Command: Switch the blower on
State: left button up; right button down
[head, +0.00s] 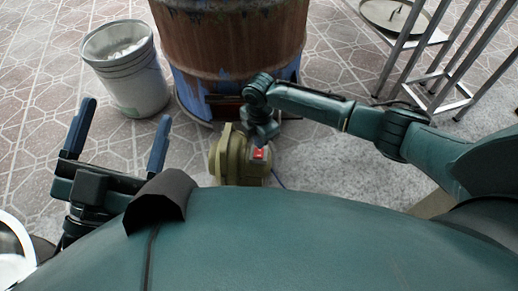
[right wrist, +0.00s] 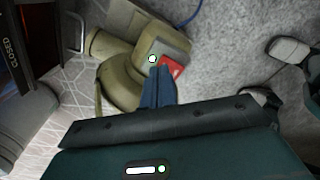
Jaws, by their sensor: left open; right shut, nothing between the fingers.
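The blower (head: 230,163) is an olive-yellow housing on the floor in front of the barrel, and it also shows in the right wrist view (right wrist: 115,83). A red switch (head: 258,154) sits on its top on a grey box; the right wrist view shows the red switch too (right wrist: 174,68). My right gripper (head: 257,144) is shut and empty, pointing down at the switch. In the right wrist view its blue fingertips (right wrist: 163,70) overlap the switch's edge; I cannot tell if they touch. My left gripper (head: 125,112) is open and empty, away to the left.
A rusty barrel (head: 235,45) stands behind the blower. A grey bucket (head: 128,70) is left of it. A metal rack (head: 440,60) stands at the back right. A dark panel (right wrist: 20,50) reads "CLOSED". A blue cord (head: 279,179) lies beside the blower.

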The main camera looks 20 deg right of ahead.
jog(key=shift+r+p, duration=0.5)
jog(key=shift+r, duration=0.15)
notch_tip(320, 180, up, 2)
jog(key=shift+r+p, duration=0.1)
jog(key=shift+p, duration=1.15)
jog(key=shift+r+p, duration=0.95)
jog(key=shift+p, duration=0.15)
pick_arm(q)
jog(key=f+y, duration=0.1)
jog(key=s+f+n+g+y, duration=0.1)
jog(key=y, duration=0.1)
jog(key=shift+a+f+g, duration=0.2)
jog(key=shift+f+g, duration=0.1)
jog(key=shift+f, duration=0.05)
pick_arm(e)
jog(key=shift+r, duration=0.1)
